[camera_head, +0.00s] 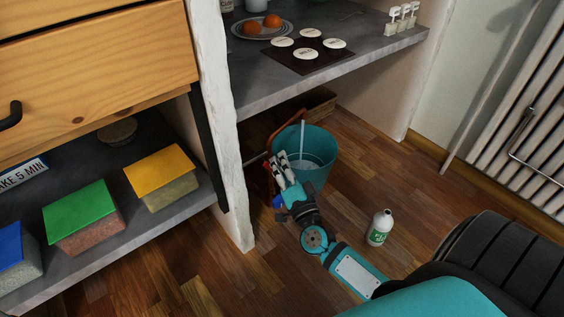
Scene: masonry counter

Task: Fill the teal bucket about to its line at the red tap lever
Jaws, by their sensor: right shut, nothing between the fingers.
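The teal bucket (320,151) stands upright on the wooden floor beside the white pillar, under the counter. A thin pale vertical streak, which looks like running water, comes down into it, and a whitish patch shows at the bottom. The fill line cannot be made out. An orange-red bar (286,122) shows behind the bucket's left rim; I cannot tell whether it is the tap lever. My right gripper (280,167) is shut and empty at the bucket's left front side, hiding part of its wall. A small blue part (277,201) shows beside its wrist. My left gripper is out of view.
A white bottle (380,227) with a green label stands on the floor right of my arm. A brown box (320,102) lies behind the bucket. The pillar (227,130) is close on the left.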

